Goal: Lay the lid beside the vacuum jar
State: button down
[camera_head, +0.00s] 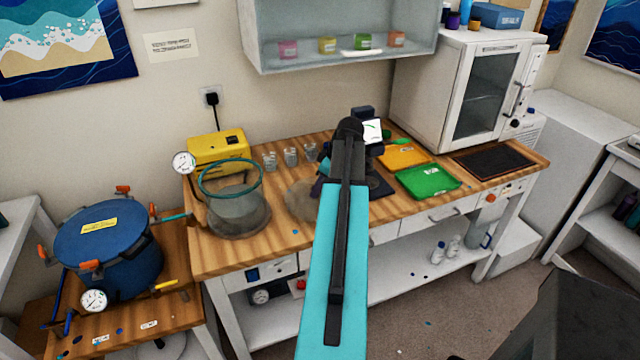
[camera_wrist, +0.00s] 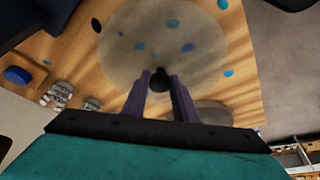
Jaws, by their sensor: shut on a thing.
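The vacuum jar (camera_head: 236,212) is a grey see-through pot with a teal ring on its open top, at the left of the wooden bench in the head view. The lid is a round, see-through disc with a black knob. It shows in the wrist view (camera_wrist: 125,62), and partly behind my arm, right of the jar, in the head view (camera_head: 299,205). My gripper (camera_wrist: 159,84) is shut on the lid's knob; in the head view its purple fingers (camera_head: 318,187) are mostly hidden. The lid is apart from the jar, at or just above the bench; I cannot tell whether it touches.
A yellow pump (camera_head: 218,150) stands behind the jar. Several clear cups (camera_head: 290,157) stand behind the lid. A dark stand (camera_head: 377,185) and a green tray (camera_head: 428,180) are to the right. A blue pressure pot (camera_head: 110,250) stands at left. Bench shows bare in front of the lid.

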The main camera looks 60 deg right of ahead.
jog(key=shift+f, duration=0.6)
jog(key=shift+f+b, duration=0.45)
jog(key=shift+b, duration=0.05)
dwell(0.4)
jog(key=c, duration=1.3)
grip_release()
jog(key=shift+c, duration=0.2)
jog(key=shift+r+p, duration=2)
jog(key=shift+r, duration=2)
jog(key=shift+w, duration=0.1)
